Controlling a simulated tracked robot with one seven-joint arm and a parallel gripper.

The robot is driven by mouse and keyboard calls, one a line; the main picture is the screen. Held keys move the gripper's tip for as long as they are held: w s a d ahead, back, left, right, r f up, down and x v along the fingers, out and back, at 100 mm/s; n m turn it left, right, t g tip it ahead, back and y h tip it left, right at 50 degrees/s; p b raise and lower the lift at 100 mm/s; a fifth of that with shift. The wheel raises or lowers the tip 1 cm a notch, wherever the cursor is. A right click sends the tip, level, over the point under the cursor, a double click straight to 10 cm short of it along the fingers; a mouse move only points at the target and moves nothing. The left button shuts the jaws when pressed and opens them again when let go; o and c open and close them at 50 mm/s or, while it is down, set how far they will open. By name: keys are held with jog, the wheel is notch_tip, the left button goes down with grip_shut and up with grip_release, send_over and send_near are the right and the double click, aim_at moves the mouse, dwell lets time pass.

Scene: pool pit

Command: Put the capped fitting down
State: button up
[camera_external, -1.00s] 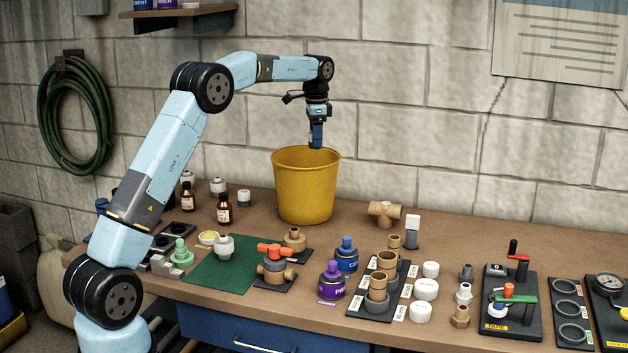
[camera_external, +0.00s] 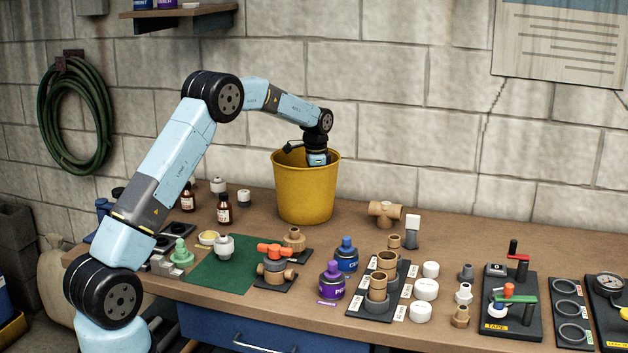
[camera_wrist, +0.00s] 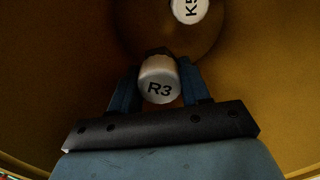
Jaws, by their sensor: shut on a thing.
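My gripper (camera_wrist: 160,85) is down inside the yellow bucket (camera_external: 303,200), and its fingers are hidden from the external view by the bucket wall. In the wrist view its two blue fingers are shut on a capped fitting (camera_wrist: 158,80). The fitting has a pale cap marked "R3" and a dark part behind it. A second pale cap (camera_wrist: 188,10), with lettering that looks like "K5", shows beyond it near the bucket's bottom. I cannot tell whether the held fitting touches the bottom.
The bucket's inner wall (camera_wrist: 60,60) surrounds the gripper closely. On the bench, a tan tee fitting (camera_external: 384,212) lies right of the bucket and small brown bottles (camera_external: 224,210) stand left. A green mat (camera_external: 222,275) lies in front.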

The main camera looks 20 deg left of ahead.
jog(key=shift+f, duration=3.6)
jog(key=shift+f, duration=0.1)
jog(key=o, duration=0.9)
